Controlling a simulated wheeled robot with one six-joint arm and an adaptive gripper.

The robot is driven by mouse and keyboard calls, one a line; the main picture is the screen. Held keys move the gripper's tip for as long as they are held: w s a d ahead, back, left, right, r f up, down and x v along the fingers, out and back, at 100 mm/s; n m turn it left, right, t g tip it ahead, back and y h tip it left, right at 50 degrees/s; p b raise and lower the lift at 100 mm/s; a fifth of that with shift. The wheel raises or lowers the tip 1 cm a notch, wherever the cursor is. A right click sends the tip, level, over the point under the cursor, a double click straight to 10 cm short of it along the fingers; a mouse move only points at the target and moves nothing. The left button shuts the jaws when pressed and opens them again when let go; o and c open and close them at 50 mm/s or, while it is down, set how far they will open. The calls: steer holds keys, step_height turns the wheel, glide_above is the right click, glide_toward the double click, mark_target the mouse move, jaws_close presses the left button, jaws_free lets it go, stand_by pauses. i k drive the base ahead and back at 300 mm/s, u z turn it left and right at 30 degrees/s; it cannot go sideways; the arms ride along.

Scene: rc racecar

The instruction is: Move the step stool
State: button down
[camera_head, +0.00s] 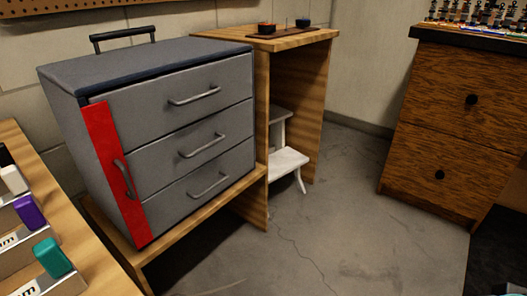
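A white step stool (287,160) stands on the floor under the tall wooden stand. Its lower step and one front leg show. Its upper part (279,114) is partly hidden behind the stand's left side panel. My gripper is not in view.
A grey drawer chest (185,128) with a red strip sits on a low wooden bench left of the tall wooden stand (303,70). A wooden cabinet (455,130) stands at the right. The grey floor (345,215) between them is clear. Small coloured items line the left edge.

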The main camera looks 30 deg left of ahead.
mark_target(282, 160)
steer(key=z, duration=0.3)
steer(key=i, duration=1.45)
steer(key=u, duration=0.4)
steer(key=i, duration=1)
steer(key=u, duration=1.4)
steer(key=i, duration=0.6)
steer(key=u, duration=0.65)
